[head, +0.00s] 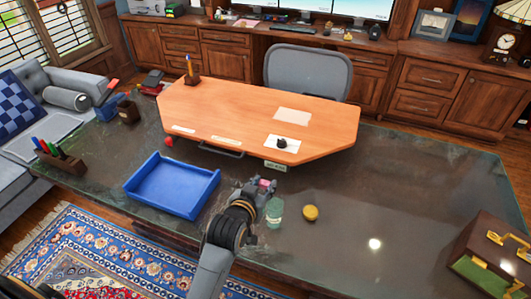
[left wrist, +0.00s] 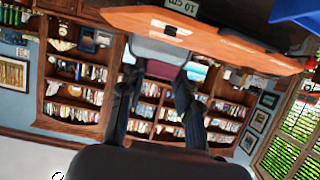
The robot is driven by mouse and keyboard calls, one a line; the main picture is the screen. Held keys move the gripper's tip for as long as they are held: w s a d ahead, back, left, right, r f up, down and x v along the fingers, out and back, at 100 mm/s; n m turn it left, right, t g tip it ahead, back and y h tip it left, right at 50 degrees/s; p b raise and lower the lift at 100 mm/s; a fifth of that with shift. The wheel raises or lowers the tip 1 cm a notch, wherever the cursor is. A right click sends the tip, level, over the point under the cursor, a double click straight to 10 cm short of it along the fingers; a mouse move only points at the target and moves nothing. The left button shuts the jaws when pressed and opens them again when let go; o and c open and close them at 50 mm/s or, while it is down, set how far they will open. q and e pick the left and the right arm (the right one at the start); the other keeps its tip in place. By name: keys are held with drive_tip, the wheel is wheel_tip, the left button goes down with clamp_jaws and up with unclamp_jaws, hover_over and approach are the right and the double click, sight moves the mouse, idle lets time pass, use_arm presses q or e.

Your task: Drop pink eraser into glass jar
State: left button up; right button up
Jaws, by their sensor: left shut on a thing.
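The pink eraser (head: 265,183) is held in my left gripper (head: 260,187), above the dark glass-topped desk (head: 400,200). In the left wrist view, a dark pink block, the eraser (left wrist: 162,70), shows between the two fingers of my left gripper (left wrist: 157,84). The glass jar (head: 274,212), pale green and clear, stands upright on the desk just right of and nearer than the gripper. I cannot tell the eraser's exact height over it. The jar is not clear in the left wrist view. My right gripper is in neither view.
A round yellow-gold object (head: 311,213) lies right of the jar. A blue tray (head: 172,186) sits to the left. An orange wood board (head: 250,110) spans the far side. A brown case (head: 490,255) stands at the right. The desk's right middle is clear.

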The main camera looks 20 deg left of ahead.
use_arm(q)
drive_tip(key=w+r+p, duration=0.1)
drive_tip(key=p, duration=0.1)
drive_tip(key=w+d+p, duration=0.1)
drive_tip(key=p, duration=0.1)
drive_tip(key=shift+r, duration=0.4)
drive_tip(key=shift+w+f, duration=0.1)
drive_tip(key=shift+w, duration=0.1)
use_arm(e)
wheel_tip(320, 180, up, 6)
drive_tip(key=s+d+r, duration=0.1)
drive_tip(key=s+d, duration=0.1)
use_arm(q)
wheel_tip(320, 180, down, 6)
drive_tip(key=b, duration=0.6)
drive_tip(key=shift+f, duration=0.15)
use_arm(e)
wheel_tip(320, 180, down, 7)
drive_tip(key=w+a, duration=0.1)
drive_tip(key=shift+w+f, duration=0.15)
use_arm(q)
drive_tip(key=o, duration=0.9)
drive_tip(key=shift+w+a, duration=0.1)
drive_tip(key=shift+o, duration=0.2)
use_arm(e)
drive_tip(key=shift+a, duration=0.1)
